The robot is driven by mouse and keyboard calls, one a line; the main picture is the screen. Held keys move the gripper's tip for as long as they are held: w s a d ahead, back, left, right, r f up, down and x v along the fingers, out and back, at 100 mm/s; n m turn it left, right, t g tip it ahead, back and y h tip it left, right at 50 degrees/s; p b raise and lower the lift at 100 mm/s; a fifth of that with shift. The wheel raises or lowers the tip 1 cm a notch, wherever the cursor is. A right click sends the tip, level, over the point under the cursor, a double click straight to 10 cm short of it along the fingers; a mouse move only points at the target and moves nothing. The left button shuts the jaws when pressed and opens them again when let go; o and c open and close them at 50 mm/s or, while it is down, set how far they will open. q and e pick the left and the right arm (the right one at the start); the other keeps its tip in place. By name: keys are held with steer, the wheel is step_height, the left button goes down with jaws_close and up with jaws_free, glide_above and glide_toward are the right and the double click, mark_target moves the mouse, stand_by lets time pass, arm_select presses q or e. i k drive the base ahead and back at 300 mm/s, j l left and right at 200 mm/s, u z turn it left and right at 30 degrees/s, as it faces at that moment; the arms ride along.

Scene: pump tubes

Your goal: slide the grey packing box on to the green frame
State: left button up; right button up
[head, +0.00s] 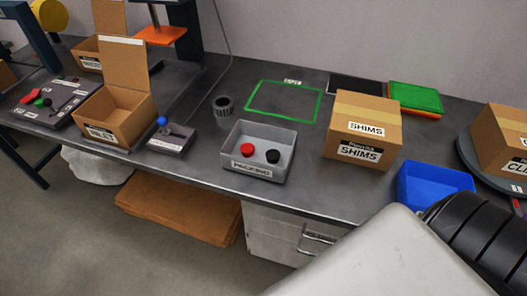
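The grey packing box (233,164) is an open tray with a PACKING label on its front wall. It stands on the dark bench near the front edge and holds one red and one black round piece. The green frame (249,101) is a flat green outline on the bench top behind the box, with a small label at its back edge. The inside of the frame is empty. The box is in front of the frame and apart from it. Neither gripper shows; only parts of my own body fill the lower right.
A closed SHIMS carton (362,112) stands right of the box. A blue bin (434,188) is at the right front, an open carton (112,122) at left. Bare bench lies between box and frame.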

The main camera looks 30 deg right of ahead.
mark_target(265, 137)
steer(key=i+j+z, duration=0.45)
steer(key=i+j, duration=0.55)
